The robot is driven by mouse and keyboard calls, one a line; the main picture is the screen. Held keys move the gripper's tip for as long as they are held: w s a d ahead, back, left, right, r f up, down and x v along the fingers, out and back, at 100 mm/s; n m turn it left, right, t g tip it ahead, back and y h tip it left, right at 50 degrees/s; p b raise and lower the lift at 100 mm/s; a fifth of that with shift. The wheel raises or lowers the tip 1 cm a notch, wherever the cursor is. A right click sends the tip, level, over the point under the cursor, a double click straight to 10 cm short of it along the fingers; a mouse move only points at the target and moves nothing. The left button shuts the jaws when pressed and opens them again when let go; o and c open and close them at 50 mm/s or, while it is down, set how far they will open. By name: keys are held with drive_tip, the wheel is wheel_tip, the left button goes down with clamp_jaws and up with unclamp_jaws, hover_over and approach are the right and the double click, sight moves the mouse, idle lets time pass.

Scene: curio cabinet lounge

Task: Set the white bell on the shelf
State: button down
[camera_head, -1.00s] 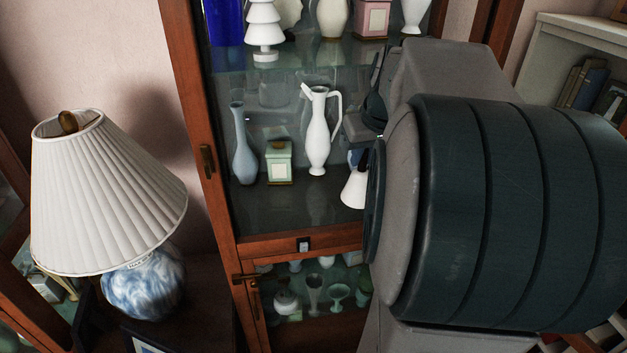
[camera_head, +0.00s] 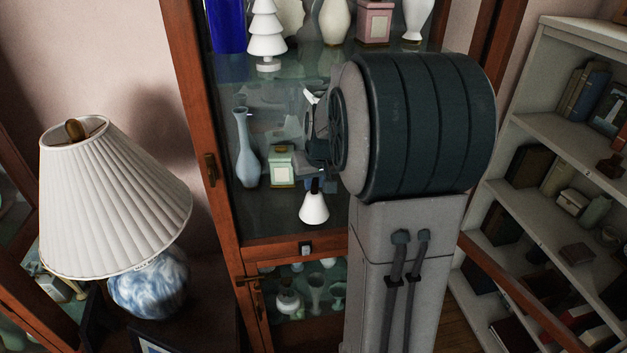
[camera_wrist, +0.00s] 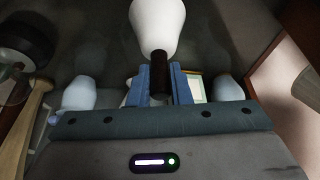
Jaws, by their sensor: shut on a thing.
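The white bell (camera_head: 314,208) has a dark handle and hangs mouth-down, roughly upright, below my gripper (camera_head: 316,184). My gripper is shut on the handle, with its blue fingers on either side in the wrist view (camera_wrist: 160,84); the white bell body (camera_wrist: 157,24) shows beyond them. The bell appears over the front part of the cabinet's middle shelf (camera_head: 262,215); I cannot tell whether it touches the shelf. A blue-grey vase (camera_head: 246,150) and a pale green box (camera_head: 282,167) stand on this shelf, left of the bell.
A white jug (camera_head: 312,95) behind my gripper is mostly hidden. The upper shelf holds a white tree figure (camera_head: 264,35), a pink box (camera_head: 374,22) and vases. A pleated lamp (camera_head: 115,200) stands at left. A bookcase (camera_head: 530,125) stands at right.

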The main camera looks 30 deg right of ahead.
drive_tip(key=shift+s+a+f, duration=0.1)
drive_tip(key=shift+f, duration=0.25)
drive_tip(key=shift+f, duration=0.2)
drive_tip(key=c, duration=1.3)
unclamp_jaws()
drive_tip(key=shift+d+f, duration=0.1)
drive_tip(key=shift+d, duration=0.15)
drive_tip(key=shift+w+d, duration=0.1)
drive_tip(key=shift+w, duration=0.1)
drive_tip(key=shift+f, duration=0.1)
drive_tip(key=shift+w+d, duration=0.1)
